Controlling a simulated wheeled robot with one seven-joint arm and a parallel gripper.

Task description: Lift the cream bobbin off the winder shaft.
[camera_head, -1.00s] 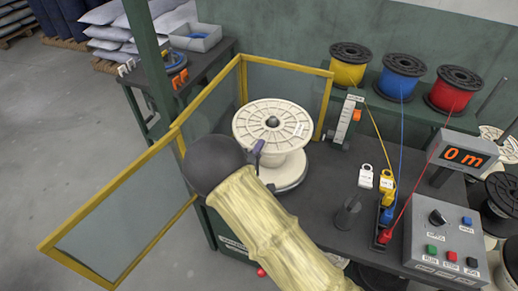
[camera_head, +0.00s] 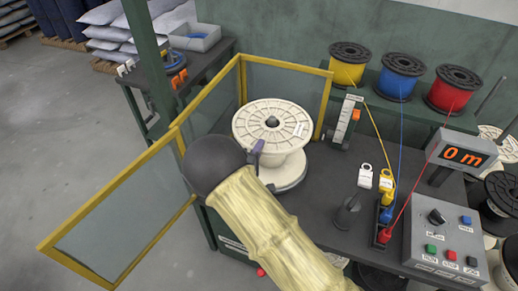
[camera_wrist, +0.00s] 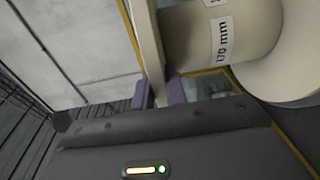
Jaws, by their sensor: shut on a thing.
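The cream bobbin (camera_head: 257,136) stands upright in the head view, inside the yellow-framed guard. The dark rounded tip of the winder shaft (camera_head: 272,121) shows in its top hub; the rest of the shaft is hidden inside it. My gripper (camera_head: 257,147) reaches the bobbin's top flange from the front left. In the wrist view the purple fingers (camera_wrist: 161,91) are shut on the flange edge (camera_wrist: 146,45), one on each side. The bobbin's core (camera_wrist: 240,35) carries a label, partly cut off. My wrist and sleeve hide part of the bobbin's lower left in the head view.
The guard (camera_head: 158,155) has clear panels behind and left of the bobbin; its front left panel stands swung outward. A small gauge stand (camera_head: 343,120) is close at right. Yellow, blue and red wires run to clips (camera_head: 385,215) farther right, beside a control box (camera_head: 445,240).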

